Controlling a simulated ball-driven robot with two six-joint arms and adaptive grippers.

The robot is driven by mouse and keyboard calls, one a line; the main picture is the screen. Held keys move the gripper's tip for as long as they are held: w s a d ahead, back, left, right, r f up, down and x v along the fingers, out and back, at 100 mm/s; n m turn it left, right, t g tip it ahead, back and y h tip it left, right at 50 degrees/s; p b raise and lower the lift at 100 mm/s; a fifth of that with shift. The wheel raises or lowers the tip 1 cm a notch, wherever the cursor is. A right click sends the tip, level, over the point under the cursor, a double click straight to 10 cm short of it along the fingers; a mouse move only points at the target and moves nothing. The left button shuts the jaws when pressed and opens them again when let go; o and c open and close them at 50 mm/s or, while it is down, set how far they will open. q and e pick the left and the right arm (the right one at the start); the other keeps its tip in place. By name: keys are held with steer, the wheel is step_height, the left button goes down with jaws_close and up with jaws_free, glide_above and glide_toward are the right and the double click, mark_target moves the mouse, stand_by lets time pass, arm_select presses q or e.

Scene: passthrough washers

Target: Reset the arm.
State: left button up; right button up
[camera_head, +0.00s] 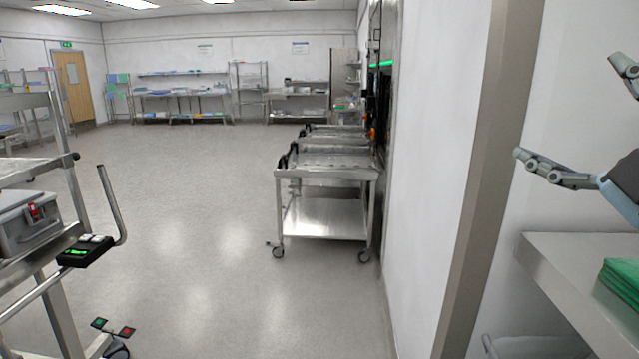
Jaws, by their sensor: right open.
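My right gripper (578,124) shows at the right edge of the head view. Its two grey fingers are spread wide apart and nothing is between them. It is raised above a steel table and a green folded cloth (622,279). Part of the gripper and most of its arm are cut off by the picture edge. My left gripper is not in view.
A steel table (560,252) stands at the lower right beside a wall post (492,160). Steel carts (325,215) line the wall at centre. A trolley with a grey box (25,228) stands at left. The floor (200,200) between is clear.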

steer(key=s+d+f+m+g+h, duration=0.2)
steer(key=d+f+m+g+h, duration=0.15)
steer(key=f, duration=0.25)
steer(key=s+d+f+m+g+h, duration=0.2)
steer(key=f+m+g, duration=0.1)
steer(key=f+m, duration=0.25)
steer(key=s+d+f+m+g+h, duration=0.2)
steer(key=s+f+m+g+h, duration=0.15)
steer(key=f, duration=0.25)
steer(key=s+a+f+m+g+y, duration=0.1)
steer(key=s+a+f+g+y, duration=0.1)
steer(key=s+a+f+g, duration=0.35)
steer(key=s+a+f+m+g+y, duration=0.1)
steer(key=s+a+f+g+y, duration=0.15)
steer(key=s+f, duration=0.55)
steer(key=s+d+f+g+b, duration=0.15)
steer(key=f+b, duration=0.55)
steer(key=f, duration=1.3)
steer(key=s+d+f+g+b, duration=0.1)
steer(key=s+f+b, duration=0.4)
steer(key=f, duration=1.6)
steer(key=s+f+b, duration=0.6)
steer(key=s+f, duration=0.2)
steer(key=f, duration=0.4)
steer(key=s+d+f+g+b, duration=0.1)
steer(key=s+f+b, duration=0.5)
steer(key=f, duration=0.7)
steer(key=shift+s+f+m, duration=0.25)
steer(key=shift+s+m, duration=0.2)
steer(key=shift+s, duration=0.55)
